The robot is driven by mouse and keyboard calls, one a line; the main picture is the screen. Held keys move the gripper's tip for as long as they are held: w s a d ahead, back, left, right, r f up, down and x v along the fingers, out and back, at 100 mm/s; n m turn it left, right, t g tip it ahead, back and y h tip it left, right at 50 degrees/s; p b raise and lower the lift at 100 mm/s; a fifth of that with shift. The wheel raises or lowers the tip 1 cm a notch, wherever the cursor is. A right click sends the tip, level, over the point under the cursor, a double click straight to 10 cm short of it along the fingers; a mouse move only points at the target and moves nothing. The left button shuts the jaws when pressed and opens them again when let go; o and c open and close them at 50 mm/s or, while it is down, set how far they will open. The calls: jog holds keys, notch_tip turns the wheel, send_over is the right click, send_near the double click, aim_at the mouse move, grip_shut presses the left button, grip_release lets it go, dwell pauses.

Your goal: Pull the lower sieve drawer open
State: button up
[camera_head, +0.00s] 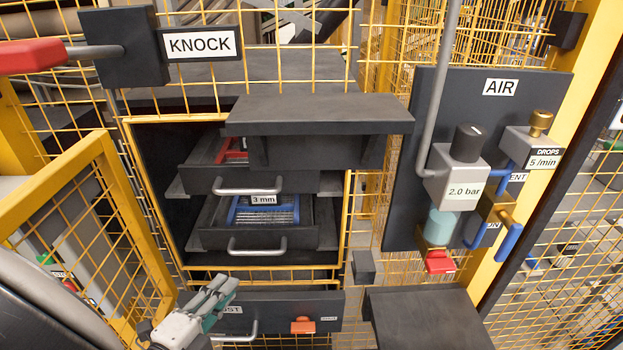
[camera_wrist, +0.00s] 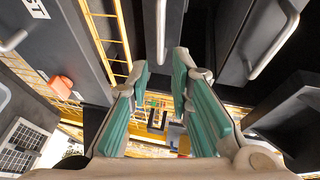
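The lower sieve drawer (camera_head: 219,240) is dark, with a pale bar handle (camera_head: 258,248). A blue-framed sieve marked 3 mm (camera_head: 265,212) shows inside it from above. The upper drawer (camera_head: 208,180) holds a red-framed sieve (camera_head: 231,151) and has its own handle (camera_head: 262,188). My gripper (camera_head: 222,290) is in front, below and left of the lower handle, apart from it. In the wrist view, the gripper's teal fingers (camera_wrist: 161,75) are spread with nothing between them. What looks like the lower handle (camera_wrist: 161,32) stands ahead of the fingertips, above them in the picture.
A dust drawer (camera_head: 275,310) with an orange latch (camera_head: 302,325) lies just below, beside my gripper. An open yellow gate (camera_head: 120,180) stands at left. A yellow rail (camera_head: 255,276) crosses under the lower drawer. A dark ledge (camera_head: 320,115) overhangs the drawers. An AIR panel (camera_head: 425,110) is at right.

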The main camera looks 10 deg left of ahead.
aim_at(257, 255)
jog(key=x, duration=1.3)
jog(key=shift+w+f, duration=0.1)
jog(key=shift+w, duration=0.15)
grip_shut()
